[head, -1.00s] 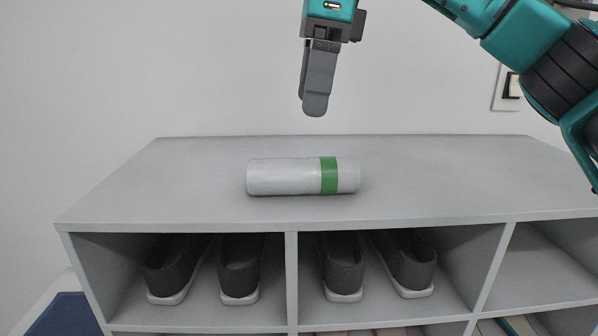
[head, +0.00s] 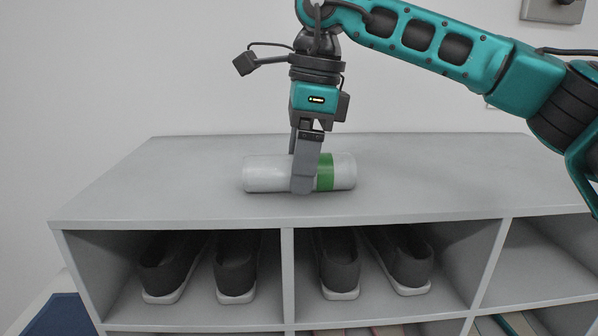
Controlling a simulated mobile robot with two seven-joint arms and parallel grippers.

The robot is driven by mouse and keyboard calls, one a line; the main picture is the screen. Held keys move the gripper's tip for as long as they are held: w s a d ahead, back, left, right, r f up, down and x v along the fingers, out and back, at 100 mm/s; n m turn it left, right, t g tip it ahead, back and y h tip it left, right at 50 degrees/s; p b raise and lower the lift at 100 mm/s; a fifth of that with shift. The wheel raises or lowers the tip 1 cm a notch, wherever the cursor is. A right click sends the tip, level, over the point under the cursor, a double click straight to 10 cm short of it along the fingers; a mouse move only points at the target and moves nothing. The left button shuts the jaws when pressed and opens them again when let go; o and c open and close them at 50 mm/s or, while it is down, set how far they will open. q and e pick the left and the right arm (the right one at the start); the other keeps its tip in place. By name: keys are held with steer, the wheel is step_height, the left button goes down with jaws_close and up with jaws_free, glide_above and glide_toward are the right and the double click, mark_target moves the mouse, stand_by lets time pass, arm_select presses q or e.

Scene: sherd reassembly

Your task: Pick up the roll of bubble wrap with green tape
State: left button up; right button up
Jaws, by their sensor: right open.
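The roll of bubble wrap (head: 268,174) is a pale grey-white cylinder with a green tape band (head: 325,172) right of its middle. It lies on its side on top of the grey shelf unit (head: 420,180). My right gripper (head: 302,186) points down at the roll, just left of the green band. One finger is in front of the roll and hides a strip of it; the other is mostly hidden behind. The jaws are open around the roll; I cannot tell whether they touch it. My left gripper is not in view.
Dark shoes with white soles (head: 235,263) stand in the two compartments below the top. The right compartment (head: 545,265) looks empty. The shelf top is clear on both sides of the roll. A wall with a switch plate (head: 553,10) is behind.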

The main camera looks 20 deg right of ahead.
steer(key=shift+c, duration=0.4)
steer(key=c, duration=1)
steer(key=shift+r, duration=0.1)
steer(key=shift+c, duration=0.2)
